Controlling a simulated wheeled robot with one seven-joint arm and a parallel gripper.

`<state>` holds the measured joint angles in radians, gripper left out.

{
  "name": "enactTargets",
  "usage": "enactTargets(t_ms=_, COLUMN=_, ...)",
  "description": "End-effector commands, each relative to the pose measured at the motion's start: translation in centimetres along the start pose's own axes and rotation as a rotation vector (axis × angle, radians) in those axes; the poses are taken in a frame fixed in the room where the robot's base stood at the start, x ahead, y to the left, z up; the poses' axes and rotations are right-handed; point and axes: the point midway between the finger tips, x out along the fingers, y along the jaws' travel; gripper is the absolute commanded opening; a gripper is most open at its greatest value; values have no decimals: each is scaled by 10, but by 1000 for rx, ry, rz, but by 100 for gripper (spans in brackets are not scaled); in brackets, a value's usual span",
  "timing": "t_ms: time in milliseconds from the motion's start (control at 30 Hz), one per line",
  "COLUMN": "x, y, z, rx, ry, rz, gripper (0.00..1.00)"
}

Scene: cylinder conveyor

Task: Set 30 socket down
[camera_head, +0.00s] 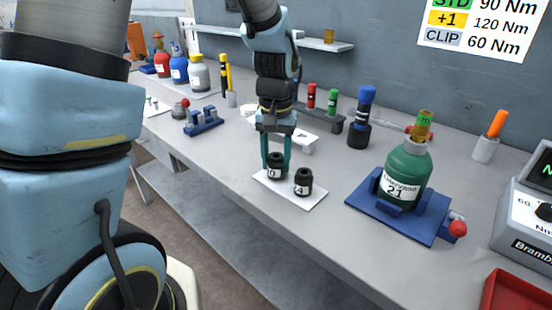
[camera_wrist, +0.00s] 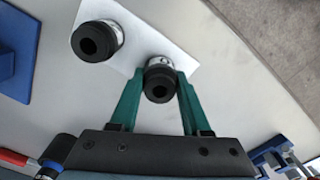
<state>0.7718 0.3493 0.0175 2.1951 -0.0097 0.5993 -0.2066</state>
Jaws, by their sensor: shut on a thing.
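My gripper (camera_head: 276,160) points down, its green fingers closed around a black socket (camera_head: 276,167) with a white label that is too small and covered to read fully. The socket is upright at the back left part of a white mat (camera_head: 304,200); I cannot tell whether it touches the mat. A second black socket (camera_head: 303,182), its label seeming to show a 4, stands on the mat just to the right, apart from the held one. In the wrist view, the held socket (camera_wrist: 159,84) sits between the fingertips and the other socket (camera_wrist: 96,41) is to its left.
A green cylinder (camera_head: 408,165) labelled 21 stands in a blue fixture (camera_head: 390,213) to the right. A blue holder (camera_head: 204,124) is at the left. Bench in front of the fixture is clear.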

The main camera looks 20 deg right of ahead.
Motion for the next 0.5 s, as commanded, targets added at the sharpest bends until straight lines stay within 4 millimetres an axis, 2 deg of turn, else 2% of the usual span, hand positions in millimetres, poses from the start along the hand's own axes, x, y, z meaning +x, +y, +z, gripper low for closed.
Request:
enactTargets(t_ms=400, x=7, y=0, z=0, rx=0, ry=2, rz=1, gripper=0)
enactTargets(t_ms=433, x=6, y=0, z=0, rx=0, ry=2, rz=1, gripper=51)
enactTargets(t_ms=500, x=5, y=0, z=0, rx=0, ry=2, rz=1, gripper=59)
